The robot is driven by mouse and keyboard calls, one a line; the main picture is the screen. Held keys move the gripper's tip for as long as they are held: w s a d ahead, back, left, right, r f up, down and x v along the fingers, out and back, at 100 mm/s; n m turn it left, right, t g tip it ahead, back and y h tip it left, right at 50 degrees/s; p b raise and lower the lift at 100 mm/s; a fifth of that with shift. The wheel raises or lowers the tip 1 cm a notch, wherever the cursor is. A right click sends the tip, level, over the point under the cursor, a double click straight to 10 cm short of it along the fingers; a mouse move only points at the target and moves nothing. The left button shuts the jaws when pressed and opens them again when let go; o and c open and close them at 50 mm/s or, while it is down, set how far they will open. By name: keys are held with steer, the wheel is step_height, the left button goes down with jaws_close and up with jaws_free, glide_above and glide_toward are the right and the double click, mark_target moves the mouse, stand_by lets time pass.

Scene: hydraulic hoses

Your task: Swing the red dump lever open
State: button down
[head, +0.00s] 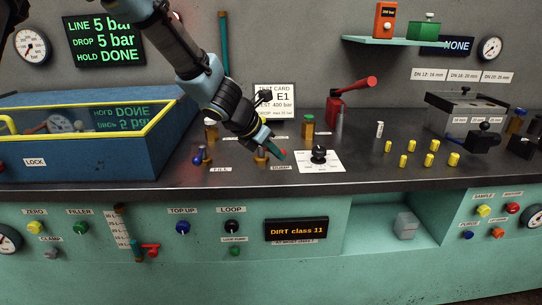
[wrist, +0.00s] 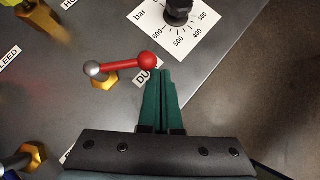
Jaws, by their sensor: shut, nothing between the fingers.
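The dump lever (wrist: 120,65) is a red rod with a red ball at its right end and a grey pivot at its left, over a brass fitting. It lies across the picture in the wrist view, beside a label partly hidden that starts "DU". In the head view its brass base (head: 261,156) stands on the bench behind the DUMP label. My gripper (wrist: 164,73) has its green fingers together, empty, with the tips just below and right of the red ball. I cannot tell whether they touch it. In the head view my gripper (head: 279,151) reaches down from the upper left.
A white dial plate with a black knob (head: 319,155) sits right of the lever. A blue-handled valve (head: 200,158) and the blue test box (head: 85,150) stand to the left. A red-handled pump (head: 345,100) stands behind. The bench's front edge is close.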

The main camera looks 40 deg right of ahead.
steer(key=shift+s+d, duration=0.1)
steer(key=shift+d, duration=0.15)
steer(key=shift+d+n+t+b, duration=0.25)
steer(key=shift+n+t+b, duration=0.35)
steer(key=shift+n, duration=0.3)
steer(key=shift+d+n, duration=0.15)
steer(key=shift+n, duration=0.25)
steer(key=shift+d+n+t+b, duration=0.2)
steer(key=shift+n+t+b, duration=0.15)
steer(key=shift+t, duration=0.15)
steer(key=shift+d+n, duration=0.1)
steer(key=shift+n, duration=0.15)
steer(key=shift+d+f+n+t+y+b, duration=0.1)
steer(key=shift+d+n+t+y+b, duration=0.3)
steer(key=shift+n+t+b, duration=0.45)
steer(key=shift+d+n+t+y+b, duration=0.45)
steer(key=shift+d+n+t+y, duration=0.25)
steer(key=shift+d+n, duration=0.55)
steer(key=shift+w+d+n, duration=0.25)
steer(key=shift+w+n, duration=0.15)
steer(key=shift+d, duration=0.1)
